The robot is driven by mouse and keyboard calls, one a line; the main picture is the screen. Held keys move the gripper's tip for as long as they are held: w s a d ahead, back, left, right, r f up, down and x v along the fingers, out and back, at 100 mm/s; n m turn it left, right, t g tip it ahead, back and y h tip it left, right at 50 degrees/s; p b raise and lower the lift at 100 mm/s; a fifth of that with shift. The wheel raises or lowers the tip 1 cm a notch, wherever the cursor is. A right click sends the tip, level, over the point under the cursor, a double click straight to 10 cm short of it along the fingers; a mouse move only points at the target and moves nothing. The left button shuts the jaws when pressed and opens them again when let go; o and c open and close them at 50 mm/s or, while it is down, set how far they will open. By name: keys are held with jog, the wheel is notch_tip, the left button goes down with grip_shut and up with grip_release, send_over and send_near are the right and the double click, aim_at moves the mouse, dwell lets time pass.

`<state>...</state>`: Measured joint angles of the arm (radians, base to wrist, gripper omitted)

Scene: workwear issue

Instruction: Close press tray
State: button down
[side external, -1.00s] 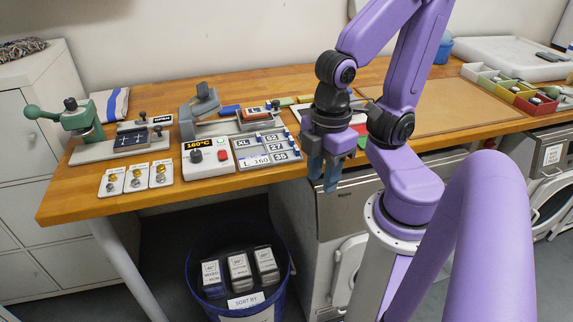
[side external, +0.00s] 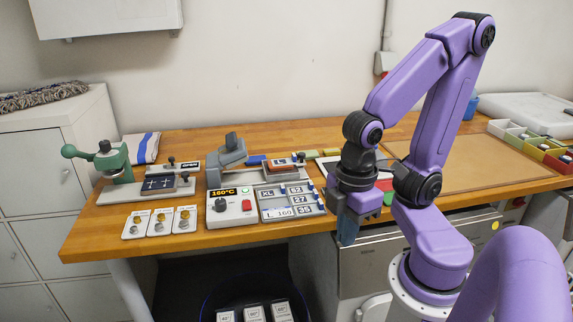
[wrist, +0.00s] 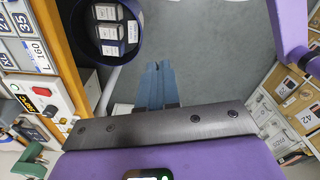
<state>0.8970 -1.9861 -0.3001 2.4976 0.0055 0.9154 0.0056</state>
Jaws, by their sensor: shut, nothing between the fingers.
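The heat press (side external: 228,158) stands at the back of the wooden bench, with its grey upper part raised. A tray (side external: 283,172) with a dark reddish plate and a label on top sticks out to the right of it. The press's control box (side external: 232,206) in front reads 160°C. My gripper (side external: 347,238) points down at the bench's front edge, right of the press and apart from it. Its blue fingers are shut and empty; they also show in the wrist view (wrist: 156,88), over the floor. The wrist view does not show the tray clearly.
A label tray (side external: 291,204) lies between the control box and my gripper. A green hand press (side external: 108,160) with a sliding plate stands at the left, behind several snap cards (side external: 160,221). A bin (wrist: 108,30) stands below. A brown mat (side external: 455,162) lies clear at right.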

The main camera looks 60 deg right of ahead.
jog(key=w+d+r+m+g+y, duration=0.1)
jog(key=w+d+m+g+y, duration=0.15)
jog(key=w+m, duration=1.05)
jog(key=w+d+m+t+y, duration=0.2)
jog(key=w+d+m, duration=0.9)
jog(key=d, duration=0.1)
jog(key=w+d+m+t, duration=0.3)
jog(key=d+m, duration=0.5)
jog(key=d, duration=0.6)
jog(key=s+d+f+m+t, duration=0.1)
jog(key=s+d+m+t, duration=0.3)
jog(key=d, duration=0.6)
jog(key=s+d+f+m, duration=0.1)
jog(key=s+d+m, duration=0.1)
jog(key=d+m, duration=0.5)
jog(key=shift+n, duration=0.9)
jog(key=x, duration=0.3)
jog(key=d+x, duration=0.1)
jog(key=x, duration=0.5)
jog(key=shift+w+d+f, duration=0.25)
jog(key=shift+d+f, duration=0.05)
jog(key=shift+f, duration=0.25)
jog(key=shift+w+a, duration=0.7)
jog(key=shift+w, duration=0.25)
jog(key=shift+w+a+f, duration=0.15)
jog(key=shift+w+a, duration=0.2)
jog(key=shift+w, duration=0.2)
